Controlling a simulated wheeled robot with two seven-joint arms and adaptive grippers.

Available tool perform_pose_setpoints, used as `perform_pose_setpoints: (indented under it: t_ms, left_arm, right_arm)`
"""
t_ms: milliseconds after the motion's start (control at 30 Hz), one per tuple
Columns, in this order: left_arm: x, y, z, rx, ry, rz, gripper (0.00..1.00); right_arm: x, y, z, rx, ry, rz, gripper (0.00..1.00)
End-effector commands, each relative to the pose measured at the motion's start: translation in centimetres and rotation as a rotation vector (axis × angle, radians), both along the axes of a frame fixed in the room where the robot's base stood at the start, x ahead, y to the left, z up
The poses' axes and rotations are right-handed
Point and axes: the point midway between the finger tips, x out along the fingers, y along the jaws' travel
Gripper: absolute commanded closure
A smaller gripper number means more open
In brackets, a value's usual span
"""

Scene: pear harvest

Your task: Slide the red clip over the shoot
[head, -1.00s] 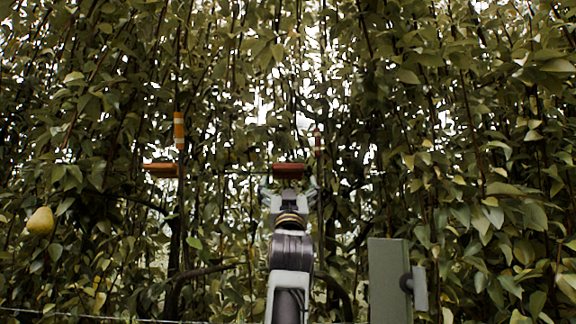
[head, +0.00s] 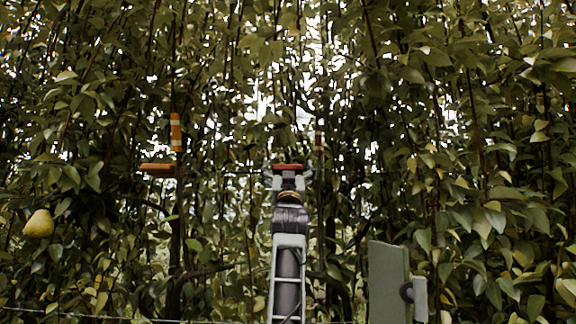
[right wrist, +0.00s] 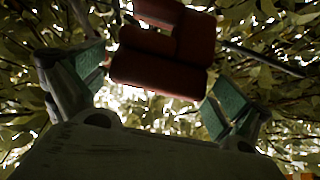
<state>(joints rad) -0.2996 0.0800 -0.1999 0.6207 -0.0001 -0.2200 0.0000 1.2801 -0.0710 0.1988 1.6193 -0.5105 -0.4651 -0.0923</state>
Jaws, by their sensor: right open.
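The red clip (head: 288,167) is in the middle of the head view, at the top of my raised right arm. My right gripper (head: 290,178) is open, just below and around it. In the right wrist view, the red clip (right wrist: 160,70) is a stepped block between the two spread fingers with green pads (right wrist: 228,108). Gaps show between pads and clip. A thin shoot with a red and pale band (head: 319,142) stands just right of the clip, apart from it in the picture. My left gripper is not in view.
An orange clip (head: 158,168) sits at the left, beside a stem with an orange and white band (head: 176,132). A yellow-green pear (head: 39,224) hangs at the far left. Dense leaves and thin branches surround the arm.

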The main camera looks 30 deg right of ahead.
Motion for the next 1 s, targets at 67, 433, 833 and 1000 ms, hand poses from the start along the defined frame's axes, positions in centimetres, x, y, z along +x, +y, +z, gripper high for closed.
perform_pose_setpoints:
  t_ms: [67,433,833,1000]
  left_arm:
    - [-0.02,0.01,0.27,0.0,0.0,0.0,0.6]
    - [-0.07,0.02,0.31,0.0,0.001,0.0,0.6]
    - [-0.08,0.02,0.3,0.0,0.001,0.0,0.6]
    - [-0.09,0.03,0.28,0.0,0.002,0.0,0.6]
  right_arm:
    - [0.24,-0.18,0.41,0.0,0.0,0.0,0.0]
    - [0.47,-0.34,0.55,0.001,0.0,-0.001,0.0]
    - [0.48,-0.32,0.53,0.0,0.0,0.0,0.44]
    - [0.45,-0.33,0.52,0.0,0.0,0.0,0.56]
